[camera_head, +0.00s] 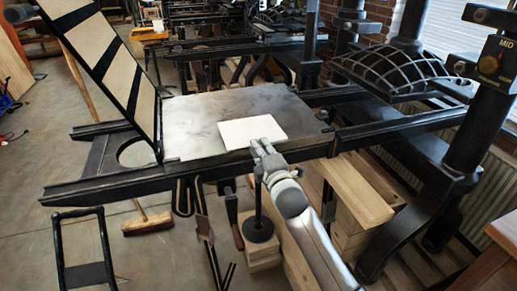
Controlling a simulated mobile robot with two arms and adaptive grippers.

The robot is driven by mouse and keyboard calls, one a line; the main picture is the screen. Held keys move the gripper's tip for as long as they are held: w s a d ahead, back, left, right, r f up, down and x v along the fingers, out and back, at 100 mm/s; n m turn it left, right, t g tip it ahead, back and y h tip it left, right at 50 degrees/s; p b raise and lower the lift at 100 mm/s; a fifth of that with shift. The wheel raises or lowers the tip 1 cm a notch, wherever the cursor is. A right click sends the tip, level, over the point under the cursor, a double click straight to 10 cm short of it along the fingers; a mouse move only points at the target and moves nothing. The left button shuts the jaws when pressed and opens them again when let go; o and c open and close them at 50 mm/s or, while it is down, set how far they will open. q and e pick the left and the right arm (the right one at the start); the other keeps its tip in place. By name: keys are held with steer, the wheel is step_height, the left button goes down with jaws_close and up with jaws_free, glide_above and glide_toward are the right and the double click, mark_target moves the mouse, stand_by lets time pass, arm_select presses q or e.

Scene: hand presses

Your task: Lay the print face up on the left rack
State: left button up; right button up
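A flat white rectangle (253,131), which looks like the print, lies on the grey metal bed (190,125) of the hand press, near its front edge. Its upper face is blank; I cannot tell which face is up. My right gripper (261,146) is at the front edge of the white sheet, its arm coming from the lower right. The fingertips are small and I cannot tell whether they are apart, or touch the sheet. My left gripper is out of view. A black metal frame (85,272) stands at the lower left; I cannot tell whether it is the left rack.
A hinged frame with dark bars (105,60) stands tilted up at the bed's left end. The press's black rails (110,188) run along the bed. A black column (465,150) and domed platen (390,70) stand right. Wooden blocks (350,190) lie below. Floor is open at left.

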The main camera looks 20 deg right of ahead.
steer(key=shift+w, duration=0.95)
steer(key=shift+r, duration=0.1)
steer(key=shift+c, duration=0.2)
jaws_close()
